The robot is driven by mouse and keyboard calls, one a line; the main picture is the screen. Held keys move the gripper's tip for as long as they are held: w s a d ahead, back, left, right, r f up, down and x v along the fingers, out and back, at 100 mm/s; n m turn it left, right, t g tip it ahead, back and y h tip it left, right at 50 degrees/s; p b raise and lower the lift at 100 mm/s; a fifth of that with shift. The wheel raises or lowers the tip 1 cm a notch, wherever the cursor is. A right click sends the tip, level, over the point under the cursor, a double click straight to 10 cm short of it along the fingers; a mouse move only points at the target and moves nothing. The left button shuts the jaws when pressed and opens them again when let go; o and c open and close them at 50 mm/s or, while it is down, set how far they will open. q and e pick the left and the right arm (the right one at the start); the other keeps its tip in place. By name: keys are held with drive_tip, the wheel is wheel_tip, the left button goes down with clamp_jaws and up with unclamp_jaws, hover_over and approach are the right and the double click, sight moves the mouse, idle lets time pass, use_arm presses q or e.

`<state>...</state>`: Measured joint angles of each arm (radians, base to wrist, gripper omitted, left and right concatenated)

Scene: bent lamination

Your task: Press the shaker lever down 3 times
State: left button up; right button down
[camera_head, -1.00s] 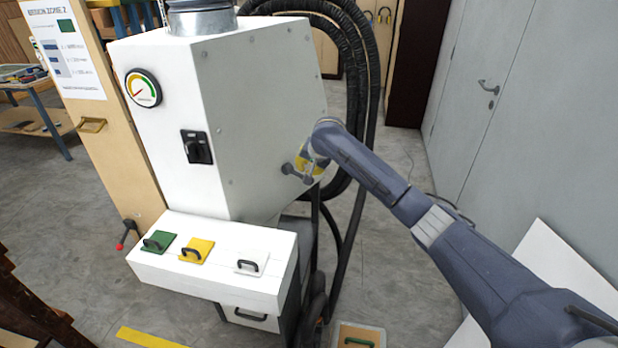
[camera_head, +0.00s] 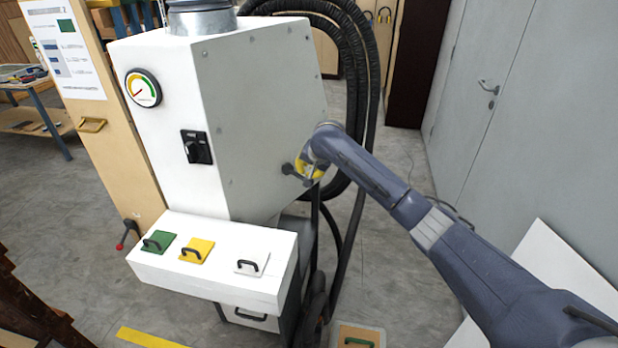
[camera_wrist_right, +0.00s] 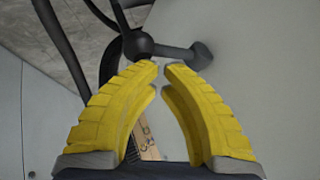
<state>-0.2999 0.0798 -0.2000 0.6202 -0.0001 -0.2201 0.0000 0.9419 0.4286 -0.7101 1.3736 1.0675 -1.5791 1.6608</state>
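The shaker lever (camera_head: 288,169) is a dark bar with a ball knob on the right side panel of the white machine (camera_head: 265,110). In the right wrist view its ball (camera_wrist_right: 137,44) lies just beyond the fingertips, and its bar (camera_wrist_right: 172,51) runs right to a round mount on the panel. My right gripper (camera_head: 308,170) is at the lever, with yellow fingers. In the wrist view the right gripper's fingertips (camera_wrist_right: 161,68) nearly meet, with only a narrow gap and nothing seen held. Whether they touch the ball is unclear. My left gripper is out of view.
A white box (camera_head: 215,270) with green, yellow and white handled flaps juts from the machine's front. Black hoses (camera_head: 362,60) loop behind it. A wooden box with a green handle (camera_head: 358,338) stands on the floor below. Floor to the right is partly clear.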

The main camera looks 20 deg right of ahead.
drive_tip(key=shift+f, duration=1.55)
idle(1.4)
idle(0.5)
drive_tip(key=shift+r, duration=2.5)
drive_tip(key=shift+r, duration=0.1)
drive_tip(key=shift+r, duration=2.45)
drive_tip(key=shift+f, duration=0.1)
